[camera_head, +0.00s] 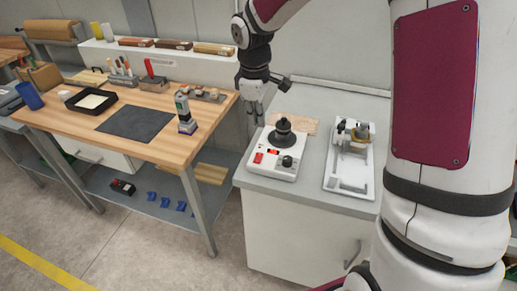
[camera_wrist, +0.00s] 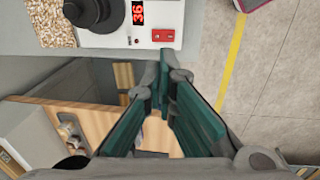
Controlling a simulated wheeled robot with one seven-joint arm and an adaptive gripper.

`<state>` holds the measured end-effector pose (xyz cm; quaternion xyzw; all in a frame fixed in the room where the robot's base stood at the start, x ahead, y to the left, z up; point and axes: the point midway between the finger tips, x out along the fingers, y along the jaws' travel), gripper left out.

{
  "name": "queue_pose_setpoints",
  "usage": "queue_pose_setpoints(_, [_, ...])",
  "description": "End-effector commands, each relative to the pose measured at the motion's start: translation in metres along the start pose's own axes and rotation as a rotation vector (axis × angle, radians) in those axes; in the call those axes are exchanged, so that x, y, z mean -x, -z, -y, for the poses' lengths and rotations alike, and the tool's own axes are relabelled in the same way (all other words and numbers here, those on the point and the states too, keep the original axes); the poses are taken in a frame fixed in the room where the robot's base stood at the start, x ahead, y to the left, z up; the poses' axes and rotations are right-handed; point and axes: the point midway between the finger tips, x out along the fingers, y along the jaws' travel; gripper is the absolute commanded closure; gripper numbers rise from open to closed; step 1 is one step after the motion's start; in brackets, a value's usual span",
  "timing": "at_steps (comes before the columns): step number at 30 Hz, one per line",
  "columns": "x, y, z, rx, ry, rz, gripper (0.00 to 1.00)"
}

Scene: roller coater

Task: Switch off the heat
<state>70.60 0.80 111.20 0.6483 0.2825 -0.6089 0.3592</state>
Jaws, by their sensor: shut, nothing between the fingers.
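A white heating unit (camera_head: 260,171) stands on the grey top of a cabinet, with a round black piece (camera_head: 283,133) on it. Its front face has a red rocker switch (camera_head: 258,158), a small lit red display (camera_head: 273,151) and a black knob (camera_head: 288,161). In the wrist view the display (camera_wrist: 138,13) shows red digits, and the red switch (camera_wrist: 163,35) lies just beyond my fingertips. My gripper (camera_head: 255,122) is shut and empty, pointing down at the left of the unit, apart from the switch. It also shows in the wrist view (camera_wrist: 164,68).
A white tray (camera_head: 350,188) with small tools stands right of the unit. A tan sheet (camera_head: 305,123) lies behind it. The wall is close behind my arm.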

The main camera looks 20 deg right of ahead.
Motion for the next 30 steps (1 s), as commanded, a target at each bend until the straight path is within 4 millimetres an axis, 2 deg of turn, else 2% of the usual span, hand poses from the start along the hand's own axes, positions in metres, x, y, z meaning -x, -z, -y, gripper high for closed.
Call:
queue_pose_setpoints(5, [-0.001, 0.0, 0.0, -0.001, 0.0, 0.001, 1.0])
queue_pose_setpoints(10, [-0.015, -0.001, 0.001, 0.0, 0.003, 0.002, 1.0])
queue_pose_setpoints(24, [-0.103, -0.001, 0.002, -0.001, 0.005, 0.003, 1.0])
queue_pose_setpoints(30, [-0.128, -0.001, 0.001, -0.001, 0.002, 0.001, 1.0])
